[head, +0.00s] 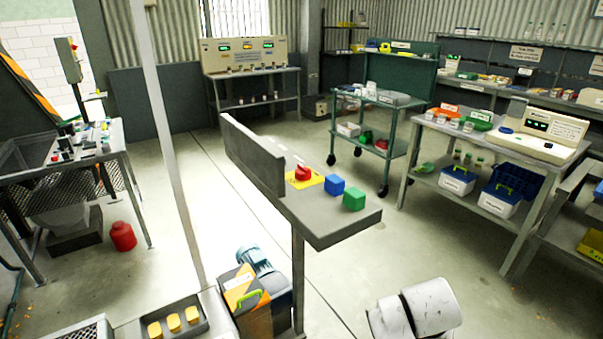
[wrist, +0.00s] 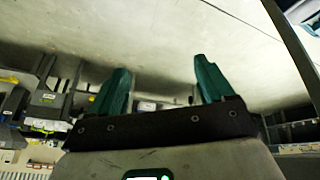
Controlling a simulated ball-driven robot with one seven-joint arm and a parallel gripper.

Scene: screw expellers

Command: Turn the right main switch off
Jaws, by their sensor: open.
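A red switch knob (head: 303,172) sits on a yellow plate (head: 304,181) on a grey shelf (head: 345,228), near the middle of the head view. I cannot read its setting. A blue block (head: 335,185) and a green block (head: 354,200) stand to its right on the same shelf. In the wrist view, my gripper (wrist: 161,68) has two green fingers spread apart with nothing between them. The switch cannot be made out in the wrist view. In the head view a white part of my arm shows at the bottom right, below the shelf; the gripper itself is out of frame.
A grey upright panel (head: 252,157) runs along the shelf's left side. A thin pale post (head: 170,150) stands left of it. A motor (head: 262,268) and a tray of yellow pieces (head: 176,322) are below. A green trolley (head: 375,115) and workbench (head: 480,140) stand behind, with open floor between.

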